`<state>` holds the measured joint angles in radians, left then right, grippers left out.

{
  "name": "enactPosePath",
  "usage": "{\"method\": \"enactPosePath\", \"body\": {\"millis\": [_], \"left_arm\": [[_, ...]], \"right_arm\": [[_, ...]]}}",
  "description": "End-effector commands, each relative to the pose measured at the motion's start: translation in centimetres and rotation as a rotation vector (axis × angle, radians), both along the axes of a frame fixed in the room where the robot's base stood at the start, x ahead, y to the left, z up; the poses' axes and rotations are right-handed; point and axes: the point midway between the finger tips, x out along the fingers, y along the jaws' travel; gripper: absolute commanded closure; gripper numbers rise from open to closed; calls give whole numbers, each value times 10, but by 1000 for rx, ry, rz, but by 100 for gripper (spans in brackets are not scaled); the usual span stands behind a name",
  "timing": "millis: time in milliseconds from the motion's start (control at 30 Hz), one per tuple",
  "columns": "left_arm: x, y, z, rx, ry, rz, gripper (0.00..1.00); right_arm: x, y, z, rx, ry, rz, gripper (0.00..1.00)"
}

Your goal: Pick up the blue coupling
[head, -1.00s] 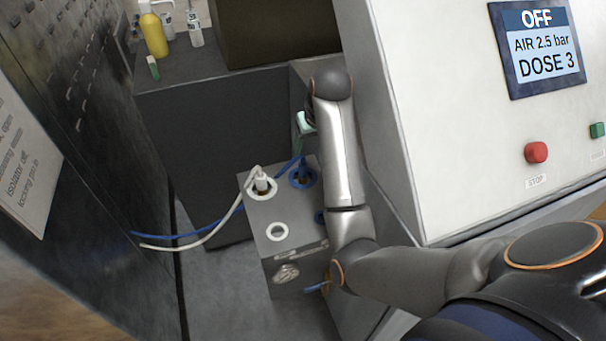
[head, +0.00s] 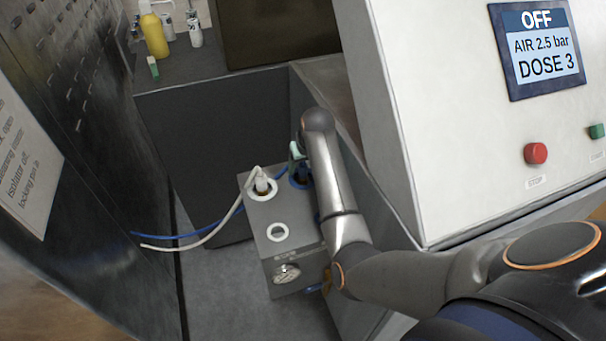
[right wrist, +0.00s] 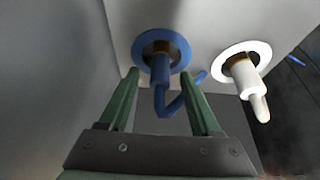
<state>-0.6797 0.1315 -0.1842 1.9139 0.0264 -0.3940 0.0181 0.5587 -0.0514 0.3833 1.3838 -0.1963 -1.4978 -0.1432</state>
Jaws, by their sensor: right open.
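The blue coupling (right wrist: 160,72) sits in a blue ring on the box and has a blue hose bending from it. In the head view its blue ring (head: 300,179) is partly hidden by my right arm. My right gripper (right wrist: 160,80) is open, with one green finger on each side of the coupling in the right wrist view. I cannot tell whether the fingers touch it. In the head view only a bit of the right gripper (head: 295,151) shows, just above the blue ring. My left gripper is not in view.
A white coupling (head: 261,184) with a white hose stands beside the blue one on the grey box (head: 258,212). An empty white ring (head: 277,232) and a gauge (head: 286,274) are nearer. A white panel (head: 430,130) rises at the right, a dark wall (head: 85,150) at the left.

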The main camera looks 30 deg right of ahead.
Motion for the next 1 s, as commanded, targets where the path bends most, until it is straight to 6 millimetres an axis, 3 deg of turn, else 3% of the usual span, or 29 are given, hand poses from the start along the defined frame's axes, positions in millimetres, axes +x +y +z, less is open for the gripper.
{"method": "enactPosePath", "body": {"millis": [267, 833, 1000], "left_arm": [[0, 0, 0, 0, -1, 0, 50], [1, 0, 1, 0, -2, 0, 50], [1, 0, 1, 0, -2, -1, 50]], "right_arm": [[1, -1, -3, 0, -1, -1, 36], [1, -1, -3, -1, -1, -1, 99], [1, -1, -3, -1, -1, -1, 100]]}}
